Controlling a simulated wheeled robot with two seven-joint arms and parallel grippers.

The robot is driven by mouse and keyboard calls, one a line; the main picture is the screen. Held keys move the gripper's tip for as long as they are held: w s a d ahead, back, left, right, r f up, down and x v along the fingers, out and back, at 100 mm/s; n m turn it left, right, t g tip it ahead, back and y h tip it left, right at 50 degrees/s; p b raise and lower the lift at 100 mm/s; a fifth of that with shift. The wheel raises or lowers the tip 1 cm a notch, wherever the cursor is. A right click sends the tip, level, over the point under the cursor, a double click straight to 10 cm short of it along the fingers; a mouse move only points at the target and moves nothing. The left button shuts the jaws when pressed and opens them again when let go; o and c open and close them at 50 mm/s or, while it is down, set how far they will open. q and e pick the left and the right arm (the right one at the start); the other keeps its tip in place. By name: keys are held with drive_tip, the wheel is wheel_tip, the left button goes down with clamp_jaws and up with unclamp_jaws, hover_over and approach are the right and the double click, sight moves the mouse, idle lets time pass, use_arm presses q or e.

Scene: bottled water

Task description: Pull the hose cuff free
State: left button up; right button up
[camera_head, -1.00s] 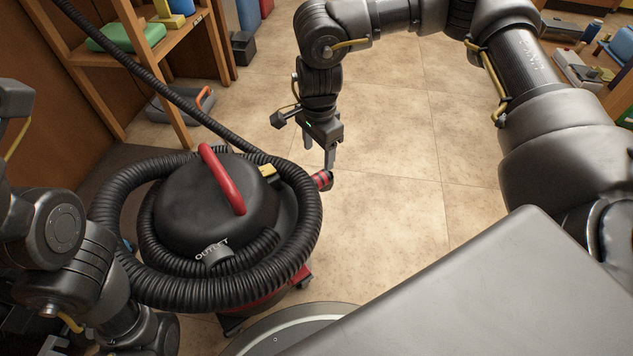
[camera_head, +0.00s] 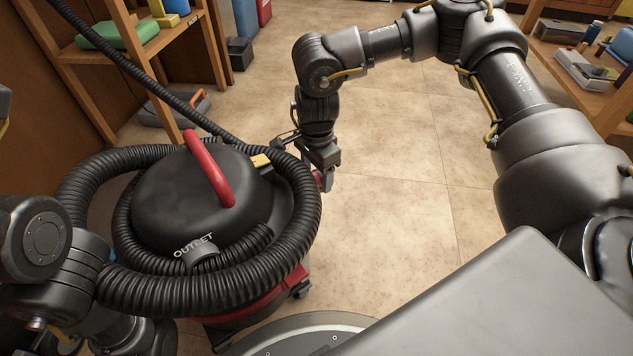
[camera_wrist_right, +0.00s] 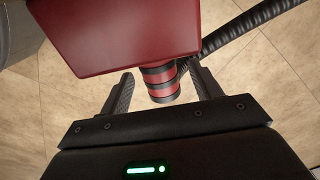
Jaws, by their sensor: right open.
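The hose cuff, banded red and black, shows in the right wrist view (camera_wrist_right: 161,82), below a red housing (camera_wrist_right: 125,30). My right gripper (camera_wrist_right: 160,72) is open, with one finger on each side of the cuff; I cannot tell whether either finger touches it. In the head view my right gripper (camera_head: 322,168) is at the right side of the black vacuum (camera_head: 165,205), largely covering the cuff. The black ribbed hose (camera_head: 305,215) coils around the vacuum's lid, which has a red handle (camera_head: 208,168). Only links of my left arm show; its gripper is out of view.
A wooden shelf (camera_head: 155,45) with a green case (camera_head: 118,32) stands at the upper left. A grey toolbox (camera_head: 175,108) lies on the floor beneath it. Another shelf (camera_head: 560,85) stands at the upper right. The tiled floor (camera_head: 400,200) right of the vacuum is clear.

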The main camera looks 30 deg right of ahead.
drive_tip(key=shift+f, duration=0.2)
drive_tip(key=shift+c, duration=0.2)
drive_tip(key=c, duration=1.1)
drive_tip(key=shift+o, duration=0.2)
drive_tip(key=shift+d, duration=0.1)
drive_tip(key=shift+w+d+p, duration=0.2)
drive_tip(key=shift+d+p, duration=0.1)
drive_tip(key=shift+d, duration=0.8)
drive_tip(key=shift+w+d+p, duration=0.15)
drive_tip(key=shift+d+p, duration=0.1)
drive_tip(key=shift+d, duration=1)
